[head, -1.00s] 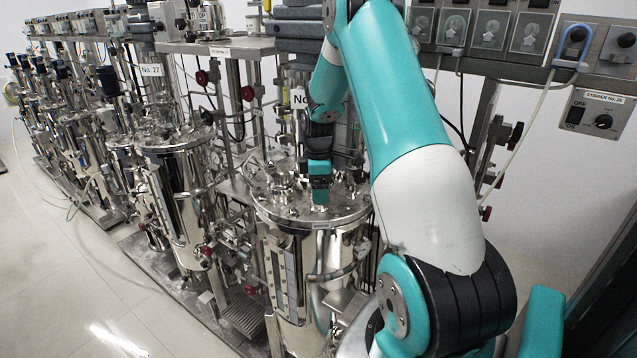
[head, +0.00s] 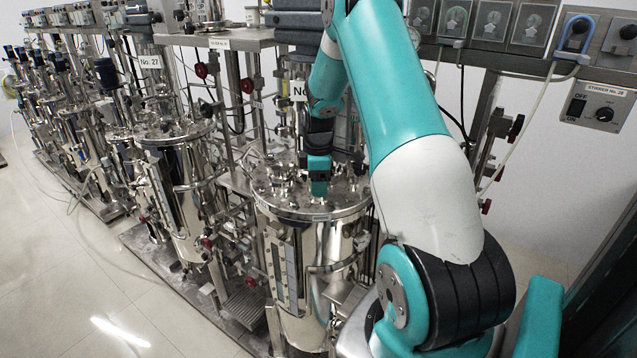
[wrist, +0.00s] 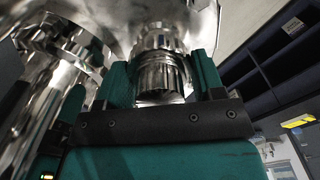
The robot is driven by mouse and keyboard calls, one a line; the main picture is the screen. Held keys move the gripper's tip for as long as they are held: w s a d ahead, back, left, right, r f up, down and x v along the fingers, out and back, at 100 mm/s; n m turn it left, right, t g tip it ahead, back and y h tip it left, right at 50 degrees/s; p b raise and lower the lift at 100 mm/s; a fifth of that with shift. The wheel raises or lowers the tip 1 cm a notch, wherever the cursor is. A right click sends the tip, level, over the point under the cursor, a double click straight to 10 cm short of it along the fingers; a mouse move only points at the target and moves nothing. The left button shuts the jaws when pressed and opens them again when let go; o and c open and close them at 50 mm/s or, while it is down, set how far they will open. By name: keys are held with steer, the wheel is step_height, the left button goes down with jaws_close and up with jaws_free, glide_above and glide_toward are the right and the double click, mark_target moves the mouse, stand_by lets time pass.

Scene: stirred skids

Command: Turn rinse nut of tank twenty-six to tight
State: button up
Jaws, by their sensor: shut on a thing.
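Tank twenty-six (head: 310,240) is the polished steel vessel in the middle of the head view; its number plate (head: 299,92) is mostly covered by my arm. My gripper (head: 319,185) is over the tank's lid, pointing down among the fittings. In the wrist view the teal fingers of my gripper (wrist: 162,85) are shut on a ribbed, shiny metal nut (wrist: 160,75), one finger on each side of it. The nut is hidden behind the gripper in the head view, and no marking of its turn shows.
Tank number 27 (head: 180,170) stands to the left, with more tanks behind it. Pipes and red valve knobs (head: 247,85) stand between the tanks. A stirrer control box (head: 594,106) hangs at the right. The floor (head: 60,290) at the left is clear.

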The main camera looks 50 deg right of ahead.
steer(key=shift+m, duration=0.3)
steer(key=shift+w+m+b, duration=0.1)
steer(key=shift+m+b, duration=1.4)
steer(key=shift+m, duration=1.1)
steer(key=shift+d+m+b, duration=0.15)
steer(key=shift+m+b, duration=0.85)
steer(key=shift+m, duration=1.9)
steer(key=shift+r+m+b, duration=0.1)
steer(key=shift+m+b, duration=0.75)
steer(key=shift+m, duration=2.25)
steer(key=shift+d+m+b, duration=0.1)
steer(key=shift+m+b, duration=0.35)
steer(key=shift+m, duration=2.35)
steer(key=o, duration=0.9)
steer(key=shift+o, duration=0.2)
step_height(320, 180, up, 8)
steer(key=b, duration=0.3)
steer(key=shift+f, duration=0.25)
